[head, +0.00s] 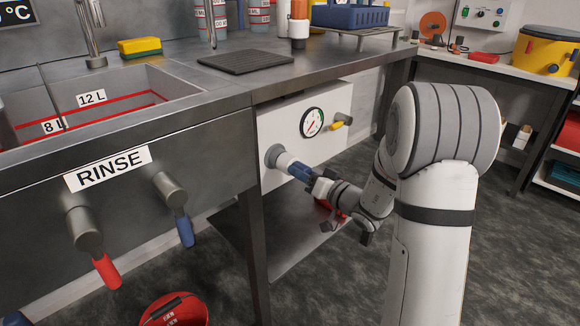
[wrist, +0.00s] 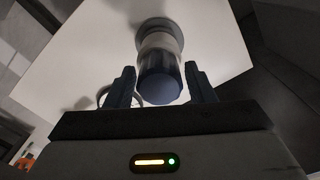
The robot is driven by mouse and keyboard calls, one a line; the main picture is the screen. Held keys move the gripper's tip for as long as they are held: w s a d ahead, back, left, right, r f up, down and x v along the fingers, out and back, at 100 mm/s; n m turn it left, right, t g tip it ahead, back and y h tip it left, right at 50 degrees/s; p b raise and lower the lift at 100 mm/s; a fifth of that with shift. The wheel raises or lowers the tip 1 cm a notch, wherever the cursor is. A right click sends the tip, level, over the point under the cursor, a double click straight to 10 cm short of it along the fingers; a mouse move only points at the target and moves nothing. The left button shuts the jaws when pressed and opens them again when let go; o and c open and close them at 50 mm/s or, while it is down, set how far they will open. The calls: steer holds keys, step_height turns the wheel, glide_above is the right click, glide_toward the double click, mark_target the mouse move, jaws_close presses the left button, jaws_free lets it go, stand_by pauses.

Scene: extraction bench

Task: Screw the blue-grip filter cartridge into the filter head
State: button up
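The filter cartridge has a white body (head: 285,163) and a blue grip (head: 300,172). It sticks out, tilted slightly downward in the head view, from the round grey filter head (head: 273,156) on the white panel. Its inner end is hidden at the head, so the thread is not visible. My gripper (head: 314,182) is at the outer end of the blue grip. In the wrist view its two dark fingers (wrist: 161,85) stand on either side of the dark-blue grip (wrist: 160,82), very close to it. I cannot tell whether they touch it.
The white panel (head: 335,110) carries a pressure gauge (head: 312,122) and a yellow-handled valve (head: 342,122). A table leg (head: 256,220) stands left of the cartridge. Red (head: 106,271) and blue (head: 185,230) handles hang under the sink. A red bucket (head: 150,308) stands on the floor.

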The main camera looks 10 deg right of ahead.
steer(key=c, duration=0.8)
steer(key=m, duration=0.3)
steer(key=o, duration=0.6)
steer(key=shift+m, duration=0.4)
steer(key=o, duration=0.6)
steer(key=shift+c, duration=0.2)
